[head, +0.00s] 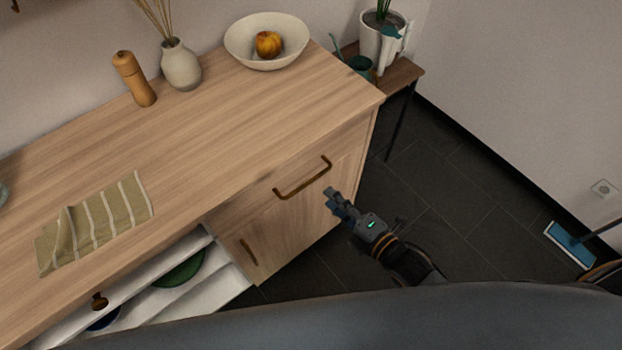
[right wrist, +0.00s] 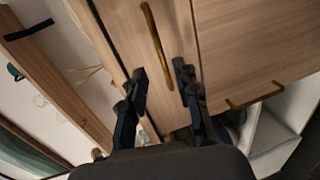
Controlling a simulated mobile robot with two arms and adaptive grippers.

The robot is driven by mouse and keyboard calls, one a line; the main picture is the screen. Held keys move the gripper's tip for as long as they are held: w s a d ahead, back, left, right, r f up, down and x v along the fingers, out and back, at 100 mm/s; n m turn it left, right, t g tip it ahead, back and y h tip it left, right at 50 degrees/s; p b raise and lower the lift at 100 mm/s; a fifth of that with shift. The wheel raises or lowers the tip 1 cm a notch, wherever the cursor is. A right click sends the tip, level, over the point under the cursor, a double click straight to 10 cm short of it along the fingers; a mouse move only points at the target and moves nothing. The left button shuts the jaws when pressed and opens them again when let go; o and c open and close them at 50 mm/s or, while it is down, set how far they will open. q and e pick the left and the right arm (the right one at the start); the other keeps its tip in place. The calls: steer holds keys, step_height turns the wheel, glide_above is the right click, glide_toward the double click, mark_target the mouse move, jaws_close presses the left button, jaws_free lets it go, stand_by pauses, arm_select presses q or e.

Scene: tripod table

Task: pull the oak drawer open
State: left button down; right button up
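The oak drawer (head: 338,158) is at the upper right of the wooden cabinet's front in the head view, and it looks shut. Its bar-shaped brass handle (head: 303,180) is in plain sight. In the right wrist view the handle (right wrist: 157,45) runs up the picture ahead of the gap between my fingers. My left gripper is not in view.
A cabinet door (head: 285,232) with its own handle (head: 249,252) lies below the drawer. Left of it is an open white compartment with a green dish (head: 182,270). A striped cloth (head: 100,218), pepper mill (head: 134,80), vase (head: 181,66) and fruit bowl (head: 240,45) are on top.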

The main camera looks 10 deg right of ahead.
mark_target(311, 180)
steer(key=x, duration=0.9)
steer(key=shift+w, duration=0.1)
jaws_close()
